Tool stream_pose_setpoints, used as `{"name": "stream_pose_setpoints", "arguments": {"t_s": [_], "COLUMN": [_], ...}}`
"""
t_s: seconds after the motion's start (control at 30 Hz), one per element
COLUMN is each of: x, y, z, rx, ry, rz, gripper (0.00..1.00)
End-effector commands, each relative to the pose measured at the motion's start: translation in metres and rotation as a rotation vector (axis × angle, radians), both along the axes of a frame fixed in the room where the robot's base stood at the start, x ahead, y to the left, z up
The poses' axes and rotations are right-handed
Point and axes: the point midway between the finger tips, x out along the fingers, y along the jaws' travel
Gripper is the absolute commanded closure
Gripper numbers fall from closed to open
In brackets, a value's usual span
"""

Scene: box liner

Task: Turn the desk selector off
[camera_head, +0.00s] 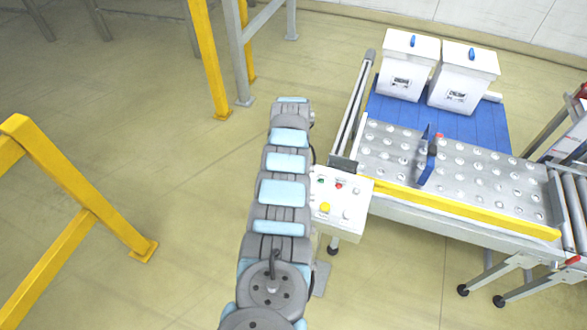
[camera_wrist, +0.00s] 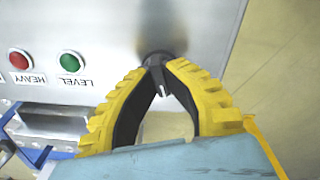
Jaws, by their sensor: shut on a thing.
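The desk selector (camera_wrist: 157,56) is a dark round knob on the grey panel, at the top centre of the wrist view. My gripper (camera_wrist: 158,66) has its two yellow-ribbed fingers brought together at their tips on the selector. The desk control box (camera_head: 352,211) shows in the head view just right of my arm. My arm hides the gripper and the selector there.
A green LEVEL button (camera_wrist: 70,62) and a red HEAVY button (camera_wrist: 20,59) sit left of the selector. A yellow button (camera_head: 325,207) is on the box. A roller table (camera_head: 480,180) and two white bins (camera_head: 405,62) stand at right. Yellow rails (camera_head: 85,195) stand left.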

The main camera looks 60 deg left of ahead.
Motion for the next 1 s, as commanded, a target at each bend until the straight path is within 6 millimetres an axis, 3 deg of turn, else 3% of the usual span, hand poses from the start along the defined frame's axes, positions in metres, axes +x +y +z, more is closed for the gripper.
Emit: {"name": "stream_pose_setpoints", "arguments": {"t_s": [0.4, 0.93, 0.97, 1.0], "x": [-0.0003, 0.0000, -0.0001, 0.0000], "y": [-0.0017, -0.0009, -0.0008, -0.0008], "z": [-0.0026, -0.0015, -0.0015, -0.0014], "rx": [-0.004, -0.001, -0.002, -0.002], "ry": [0.003, 0.002, 0.001, 0.001], "rz": [0.174, 0.194, 0.194, 0.194], "gripper": [1.00, 1.00, 0.80, 0.69]}}
